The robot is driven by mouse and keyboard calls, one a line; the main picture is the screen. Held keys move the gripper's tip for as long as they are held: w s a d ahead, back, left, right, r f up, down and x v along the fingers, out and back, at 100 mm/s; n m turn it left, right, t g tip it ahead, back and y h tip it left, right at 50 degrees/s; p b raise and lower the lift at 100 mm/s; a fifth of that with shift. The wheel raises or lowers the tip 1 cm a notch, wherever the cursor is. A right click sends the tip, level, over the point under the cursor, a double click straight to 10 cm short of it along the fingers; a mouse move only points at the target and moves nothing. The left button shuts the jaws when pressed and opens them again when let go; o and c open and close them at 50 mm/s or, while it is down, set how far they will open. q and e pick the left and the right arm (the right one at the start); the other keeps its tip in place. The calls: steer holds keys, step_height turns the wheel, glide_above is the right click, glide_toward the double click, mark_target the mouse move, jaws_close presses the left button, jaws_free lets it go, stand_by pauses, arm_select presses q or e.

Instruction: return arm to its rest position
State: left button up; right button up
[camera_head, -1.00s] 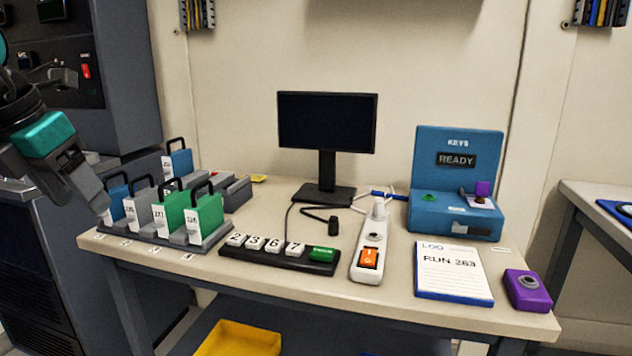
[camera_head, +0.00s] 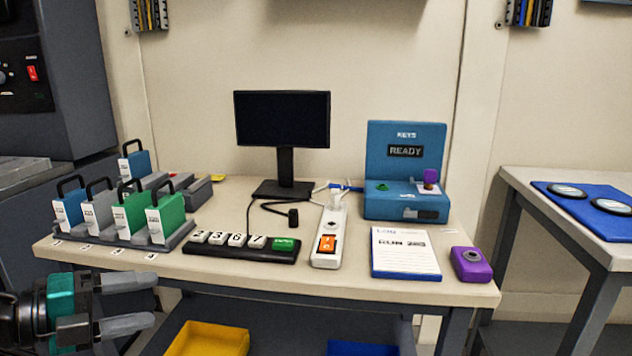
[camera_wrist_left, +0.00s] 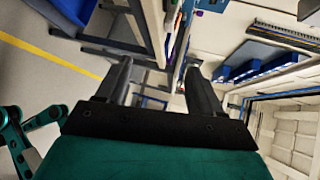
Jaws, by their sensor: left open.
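My left gripper (camera_head: 140,304) is at the lower left of the head view, in front of and below the table's front left edge. Its two grey fingers point right and stand apart with nothing between them. In the left wrist view my left gripper (camera_wrist_left: 160,90) also shows open and empty, over a tilted view of the room with floor and table legs.
The table (camera_head: 340,280) holds a rack of tagged blocks (camera_head: 125,220), a monitor (camera_head: 282,120), a number strip (camera_head: 240,246), a power strip (camera_head: 328,240), a blue key box (camera_head: 405,170), a log sheet (camera_head: 405,252) and a purple box (camera_head: 471,264). A yellow bin (camera_head: 208,340) sits below.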

arm_select(q)
steer(key=s+d+f+n+t+y, duration=0.2)
steer(key=f+n+y, duration=0.1)
steer(key=f+n, duration=0.55)
steer(key=s+d+f+n+t+y, duration=0.2)
steer(key=d+f+n+t+y, duration=0.1)
steer(key=f+n, duration=0.5)
steer(key=s+d+f+n+g+y, duration=0.2)
steer(key=s+d+f+n+g, duration=0.2)
steer(key=s+d+f+n, duration=0.4)
step_height(320, 180, up, 12)
steer(key=s+a+n+y+p, duration=0.1)
steer(key=a+p, duration=0.1)
steer(key=p, duration=1.5)
steer(key=shift+s+r+p, duration=0.2)
steer(key=shift+s+p, duration=0.1)
steer(key=shift+s, duration=0.1)
arm_select(e)
steer(key=s+d+r+h, duration=0.1)
steer(key=s+d+r, duration=0.1)
steer(key=r, duration=1)
steer(key=shift+d, duration=0.85)
arm_select(q)
steer(key=shift+f, duration=0.1)
